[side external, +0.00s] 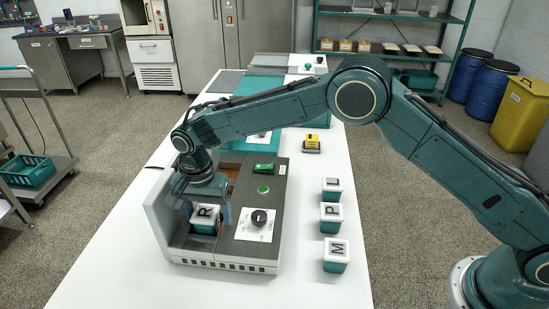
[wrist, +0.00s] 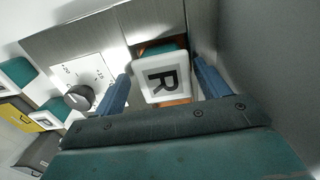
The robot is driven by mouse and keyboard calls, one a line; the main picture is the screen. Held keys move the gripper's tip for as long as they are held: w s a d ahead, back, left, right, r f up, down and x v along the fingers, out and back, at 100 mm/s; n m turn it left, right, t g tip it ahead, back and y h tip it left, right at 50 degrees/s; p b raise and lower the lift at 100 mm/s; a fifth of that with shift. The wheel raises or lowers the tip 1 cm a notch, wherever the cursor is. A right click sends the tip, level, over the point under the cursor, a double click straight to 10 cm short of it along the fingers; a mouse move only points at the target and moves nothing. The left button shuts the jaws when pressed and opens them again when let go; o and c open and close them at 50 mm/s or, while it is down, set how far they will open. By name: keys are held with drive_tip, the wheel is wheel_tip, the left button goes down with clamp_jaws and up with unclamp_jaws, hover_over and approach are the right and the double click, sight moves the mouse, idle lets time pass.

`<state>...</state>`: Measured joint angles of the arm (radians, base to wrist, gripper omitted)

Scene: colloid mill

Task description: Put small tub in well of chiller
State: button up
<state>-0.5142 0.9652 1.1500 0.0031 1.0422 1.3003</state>
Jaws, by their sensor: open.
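A small teal tub with a white lid marked R (side external: 205,217) is at the well of the grey chiller (side external: 240,190). In the wrist view the R tub (wrist: 162,80) has the copper-coloured well (wrist: 172,103) showing above and below it. It looks upright and within the well opening; whether it rests on the well floor is hidden. My gripper (side external: 205,211) points down over it. In the wrist view my gripper (wrist: 163,78) is open, with one blue finger on each side of the tub and gaps showing between fingers and lid.
Tubs marked L (side external: 332,188), P (side external: 331,216) and M (side external: 336,253) stand in a row right of the chiller. A tall side wall is close left of my gripper. A yellow item (side external: 312,143) lies farther back.

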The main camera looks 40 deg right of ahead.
sight(207, 212)
wheel_tip(207, 212, up, 12)
drive_tip(key=shift+a+f, duration=0.2)
drive_tip(key=shift+w, duration=0.1)
idle(0.6)
drive_tip(key=s+d+r+n+t+y, duration=0.1)
drive_tip(key=s+d+r+n+t, duration=0.1)
drive_tip(key=s+d+r, duration=0.55)
drive_tip(key=s+d+r+n+t, duration=0.15)
drive_tip(key=s+d+r, duration=0.35)
drive_tip(key=d+r, duration=0.5)
drive_tip(key=s+d+f+n, duration=0.1)
drive_tip(key=s+d, duration=0.3)
drive_tip(key=s, duration=0.3)
drive_tip(key=s+d+f+n+t, duration=0.1)
drive_tip(key=s+d+f+n, duration=0.1)
drive_tip(key=s+d, duration=0.2)
drive_tip(key=s+d+f+n+t, duration=0.1)
drive_tip(key=s+d, duration=0.3)
drive_tip(key=s, duration=0.7)
drive_tip(key=shift+d+f+n+h, duration=0.15)
drive_tip(key=shift+f+n+h, duration=0.25)
drive_tip(key=shift+f+n, duration=0.35)
